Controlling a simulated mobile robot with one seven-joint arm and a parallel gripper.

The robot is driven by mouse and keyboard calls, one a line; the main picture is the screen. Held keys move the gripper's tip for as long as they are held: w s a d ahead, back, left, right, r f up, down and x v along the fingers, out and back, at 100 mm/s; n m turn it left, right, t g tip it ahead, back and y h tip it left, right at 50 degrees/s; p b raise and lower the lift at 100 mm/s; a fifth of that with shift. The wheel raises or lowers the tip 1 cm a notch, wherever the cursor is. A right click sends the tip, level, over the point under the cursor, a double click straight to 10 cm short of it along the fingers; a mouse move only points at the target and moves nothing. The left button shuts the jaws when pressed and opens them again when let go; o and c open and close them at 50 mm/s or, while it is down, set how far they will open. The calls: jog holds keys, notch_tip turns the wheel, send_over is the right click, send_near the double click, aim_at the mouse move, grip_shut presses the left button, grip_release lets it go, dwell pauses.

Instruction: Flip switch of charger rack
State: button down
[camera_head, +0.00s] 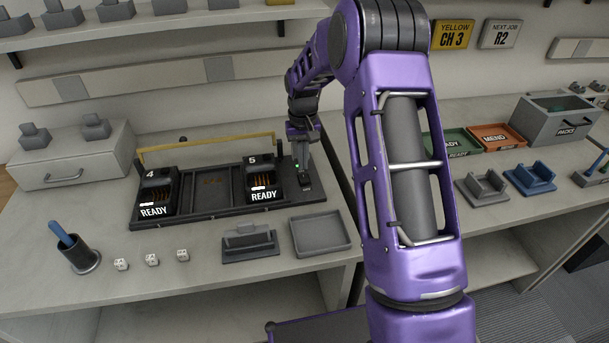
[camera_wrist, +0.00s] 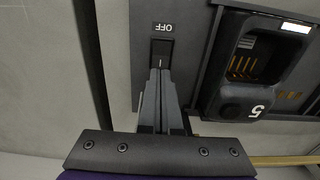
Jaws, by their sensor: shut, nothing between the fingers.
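The charger rack (camera_head: 213,211) is a dark tray on the bench with a yellow bar behind it. Its switch (camera_wrist: 161,47) is a dark rocker at the rack's right end, beside a white OFF label that appears upside down in the wrist view. My gripper (camera_wrist: 160,73) is shut and empty, its fingertips at the near edge of the switch. I cannot tell whether they touch it. In the head view my gripper (camera_head: 304,165) points down over the rack's right end and partly hides the switch area.
Radio 4 (camera_head: 156,192) and radio 5 (camera_head: 262,181), both marked READY, stand in the rack, with radio 5 close beside my gripper. An empty grey tray (camera_head: 340,246) and a grey cradle (camera_head: 249,253) lie in front. A gap between benches runs right of the rack.

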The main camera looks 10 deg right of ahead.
aim_at(303, 174)
notch_tip(303, 174, up, 5)
jog(key=p, duration=0.3)
dwell(0.5)
